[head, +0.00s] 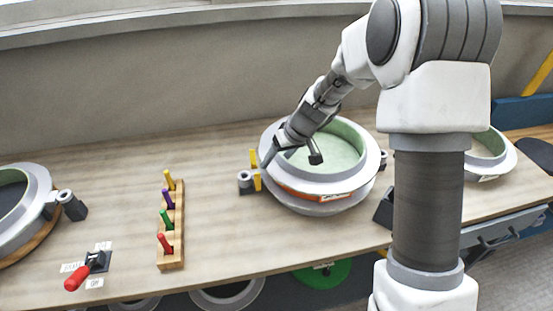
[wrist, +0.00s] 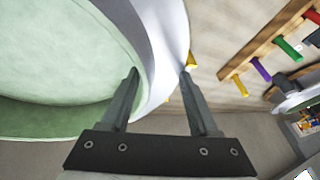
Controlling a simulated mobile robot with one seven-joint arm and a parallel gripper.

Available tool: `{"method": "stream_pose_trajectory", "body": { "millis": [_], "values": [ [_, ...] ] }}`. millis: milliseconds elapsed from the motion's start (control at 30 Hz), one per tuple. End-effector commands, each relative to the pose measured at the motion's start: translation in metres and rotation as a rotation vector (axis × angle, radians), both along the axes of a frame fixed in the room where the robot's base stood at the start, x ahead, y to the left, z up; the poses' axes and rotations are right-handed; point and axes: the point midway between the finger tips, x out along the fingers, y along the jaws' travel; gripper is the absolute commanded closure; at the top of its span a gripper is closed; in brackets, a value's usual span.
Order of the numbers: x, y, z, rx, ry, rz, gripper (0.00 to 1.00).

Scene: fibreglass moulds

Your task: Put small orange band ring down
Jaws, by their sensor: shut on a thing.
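The small orange band ring (head: 325,197) is a pale grey ring with an orange stripe and a green inside, right of centre in the head view. My gripper (head: 268,160) is shut on its left wall. In the wrist view, the ring's pale wall (wrist: 168,40) passes between the two fingers of my gripper (wrist: 160,74), one on the green inner side and one outside. A grey round base shows under the ring in the head view. I cannot tell whether the ring touches it or hangs just above. The ring looks about level.
A clamp block (head: 245,180) with yellow parts stands at the ring's left. A wooden rack (head: 172,255) holds yellow, purple, green and red pegs. A red-handled lever (head: 78,280) and another mould (head: 35,185) are farther left. A mould (head: 505,160) stands right. Bare bench lies between.

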Motion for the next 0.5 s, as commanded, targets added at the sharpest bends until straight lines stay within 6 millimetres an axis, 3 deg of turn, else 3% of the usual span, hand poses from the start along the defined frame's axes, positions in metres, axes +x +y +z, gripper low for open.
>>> {"method": "stream_pose_trajectory", "body": {
  "millis": [133, 167, 200, 300, 500],
  "values": [
    [0.0013, -0.0002, -0.0025, 0.000, -0.005, 0.001, 1.00],
    [0.0000, 0.0000, -0.0030, 0.000, 0.000, 0.000, 0.35],
    [0.0000, 0.0000, -0.0024, 0.000, 0.000, 0.000, 0.27],
    [-0.0001, 0.0000, -0.0025, 0.000, 0.001, 0.000, 0.09],
    [-0.0001, 0.0000, -0.0025, 0.000, 0.001, 0.001, 0.08]
  ]
}}
